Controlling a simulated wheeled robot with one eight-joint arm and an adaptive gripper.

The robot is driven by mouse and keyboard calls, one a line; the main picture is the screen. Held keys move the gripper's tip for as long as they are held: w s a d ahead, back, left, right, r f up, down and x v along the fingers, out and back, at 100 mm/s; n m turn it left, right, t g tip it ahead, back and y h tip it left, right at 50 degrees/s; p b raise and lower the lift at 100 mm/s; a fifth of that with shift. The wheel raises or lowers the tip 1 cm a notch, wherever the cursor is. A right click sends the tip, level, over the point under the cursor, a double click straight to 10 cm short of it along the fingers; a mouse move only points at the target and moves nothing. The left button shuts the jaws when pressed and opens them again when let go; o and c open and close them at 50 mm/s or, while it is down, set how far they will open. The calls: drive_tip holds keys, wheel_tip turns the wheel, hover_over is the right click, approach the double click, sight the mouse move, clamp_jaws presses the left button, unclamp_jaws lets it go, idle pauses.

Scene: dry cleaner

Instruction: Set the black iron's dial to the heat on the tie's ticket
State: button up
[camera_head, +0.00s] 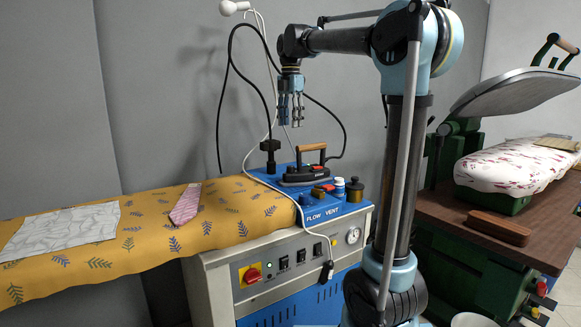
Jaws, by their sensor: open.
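The black iron (305,172) with a wooden handle rests on the blue top of the steam station, at the right end of the ironing board. Its dial is too small to make out. A pink tie (186,205) lies on the yellow patterned board cover, left of the iron. A small pale patch at the tie's upper end (194,186) may be its ticket; no writing can be read. My gripper (291,122) points down, open and empty, above and slightly left of the iron, apart from it.
A white cloth (62,229) lies on the board's left part.

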sight(291, 166)
wheel_tip(291, 166, down, 17)
drive_tip(key=shift+r, duration=0.1)
idle(0.5)
clamp_jaws()
